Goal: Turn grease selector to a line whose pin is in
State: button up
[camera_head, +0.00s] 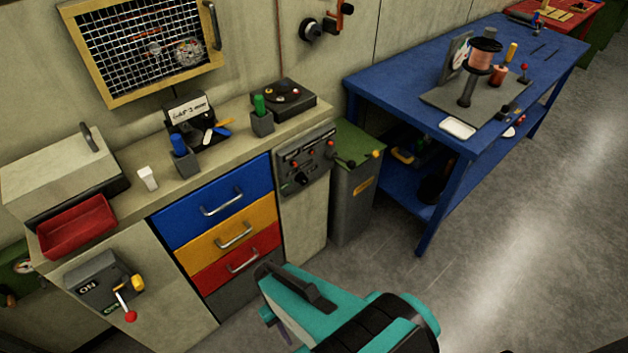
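A dark grey panel (305,160), which looks like the grease selector, is mounted on the front of the counter at its right end. It carries a row of small red and pale pins or knobs along its face and a black turning knob (301,179) low on it. Which pins are in, and which line the knob points to, are too small to tell. My teal and black arm (340,312) shows at the bottom centre, below and apart from the panel. No fingertips of my gripper can be made out.
Blue, yellow and red drawers (233,233) sit left of the panel, under the counter. A grey-green cabinet (352,200) stands close on its right. A box with a red-ended lever (104,283) is at lower left. A blue workbench (405,92) stands right; grey floor (490,270) is clear.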

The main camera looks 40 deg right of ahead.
aim_at(300, 178)
jog(key=z, duration=0.2)
jog(key=k, duration=1.25)
jog(key=u, duration=1.05)
jog(key=i, duration=1)
jog(key=z, duration=0.1)
